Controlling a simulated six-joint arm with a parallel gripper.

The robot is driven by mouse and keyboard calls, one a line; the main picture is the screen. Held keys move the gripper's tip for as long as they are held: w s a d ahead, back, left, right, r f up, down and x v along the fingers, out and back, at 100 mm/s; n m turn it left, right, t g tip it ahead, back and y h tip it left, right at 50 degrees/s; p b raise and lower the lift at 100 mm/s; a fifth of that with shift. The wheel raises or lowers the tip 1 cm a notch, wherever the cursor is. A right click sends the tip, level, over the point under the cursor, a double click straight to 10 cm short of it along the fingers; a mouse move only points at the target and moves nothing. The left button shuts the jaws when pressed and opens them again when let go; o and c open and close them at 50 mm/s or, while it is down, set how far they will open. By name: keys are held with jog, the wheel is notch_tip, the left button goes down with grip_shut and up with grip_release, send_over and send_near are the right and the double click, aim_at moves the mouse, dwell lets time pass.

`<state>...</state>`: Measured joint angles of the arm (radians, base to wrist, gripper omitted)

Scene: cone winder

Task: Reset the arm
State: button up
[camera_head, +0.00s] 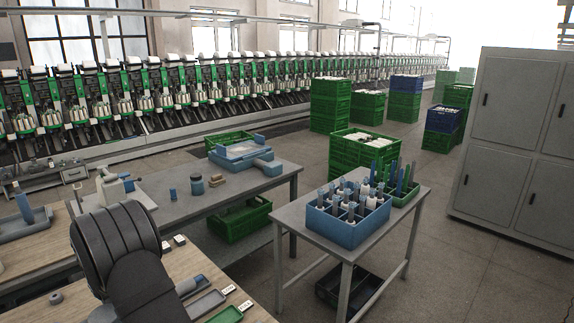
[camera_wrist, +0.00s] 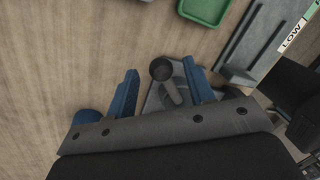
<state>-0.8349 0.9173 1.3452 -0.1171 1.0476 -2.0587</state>
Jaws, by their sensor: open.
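My gripper (camera_wrist: 159,67) shows in the wrist view with its two blue fingers spread apart. It points down toward a wooden tabletop (camera_wrist: 75,50). A grey piece with a dark round knob (camera_wrist: 161,69) shows between the fingers. The fingers look apart from it, and I cannot tell how far below them it lies. In the head view my dark arm (camera_head: 115,245) rises at the lower left over the wooden bench; the gripper itself is hidden there.
A green tray (camera_wrist: 206,10) and a grey tray with a "LOW" label (camera_wrist: 262,42) lie near the gripper. A blue divided crate (camera_head: 345,233) of bobbins stands on a grey table to the right. A grey bench (camera_head: 215,205) with blue devices lies behind.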

jog(key=shift+f, duration=0.3)
jog(key=shift+r, duration=0.1)
jog(key=a+r, duration=0.3)
jog(key=r, duration=1.4)
jog(key=d+f, duration=0.1)
jog(key=f, duration=0.4)
jog(key=d+f, duration=0.1)
jog(key=f, duration=0.5)
jog(key=d+f, duration=0.1)
jog(key=f, duration=0.5)
jog(key=shift+d+f, duration=0.15)
jog(key=shift+d, duration=0.05)
jog(key=shift+d+m, duration=0.55)
jog(key=shift+m, duration=0.35)
